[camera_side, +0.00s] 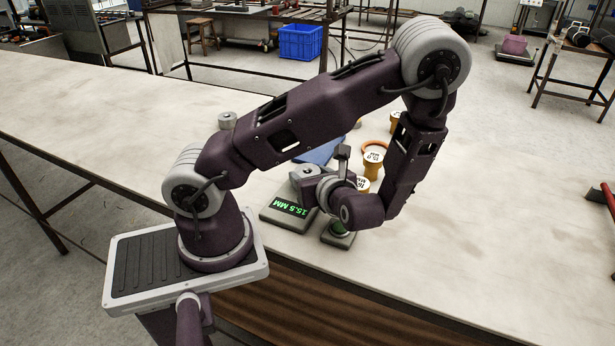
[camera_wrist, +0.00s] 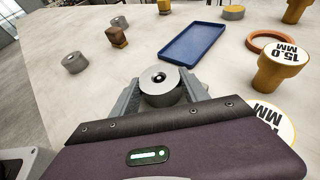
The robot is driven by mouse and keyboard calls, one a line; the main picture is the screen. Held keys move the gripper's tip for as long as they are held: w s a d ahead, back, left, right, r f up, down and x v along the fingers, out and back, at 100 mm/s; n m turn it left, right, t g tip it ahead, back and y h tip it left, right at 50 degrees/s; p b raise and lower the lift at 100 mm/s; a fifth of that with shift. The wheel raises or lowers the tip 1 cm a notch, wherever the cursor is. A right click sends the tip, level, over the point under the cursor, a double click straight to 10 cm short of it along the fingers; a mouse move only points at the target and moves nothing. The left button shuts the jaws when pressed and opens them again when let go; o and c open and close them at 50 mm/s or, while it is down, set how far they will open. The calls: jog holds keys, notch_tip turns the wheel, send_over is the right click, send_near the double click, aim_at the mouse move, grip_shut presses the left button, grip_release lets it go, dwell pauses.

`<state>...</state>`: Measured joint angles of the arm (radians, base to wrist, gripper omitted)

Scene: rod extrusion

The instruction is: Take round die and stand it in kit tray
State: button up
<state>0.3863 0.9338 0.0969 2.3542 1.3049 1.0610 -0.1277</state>
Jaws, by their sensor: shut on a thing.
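A grey round die (camera_wrist: 160,82) with a dark central hole sits between the two fingers of my gripper (camera_wrist: 161,88) in the wrist view, its flat face toward the camera. My gripper is shut on it. In the side view my gripper (camera_side: 318,185) is low over the bench beside a display unit, partly hidden by my wrist. The kit tray (camera_wrist: 193,42) is a shallow blue tray lying flat beyond the die, with its visible floor empty. In the side view the tray (camera_side: 322,152) is partly covered by my arm.
A display unit (camera_side: 287,213) reads 15.5 MM. Orange gauges, one marked 15.0 MM (camera_wrist: 282,65), and an orange ring (camera_wrist: 268,40) stand right of the tray. Other grey cylinders (camera_wrist: 74,62) and a brown block (camera_wrist: 116,36) are at left.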

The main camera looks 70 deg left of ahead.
grip_shut()
jog(key=shift+r, duration=0.1)
notch_tip(320, 180, up, 9)
jog(key=a, duration=0.1)
jog(key=w+a, duration=0.1)
jog(key=a, duration=0.1)
jog(key=shift+w+r, duration=0.3)
jog(key=shift+w, duration=0.1)
jog(key=m+t, duration=0.1)
jog(key=t, duration=0.1)
send_over(314, 159)
jog(key=f, duration=0.2)
jog(key=shift+m, duration=0.3)
notch_tip(314, 159, down, 8)
jog(key=shift+r, duration=0.1)
jog(key=shift+f, duration=0.45)
jog(key=shift+f, duration=0.15)
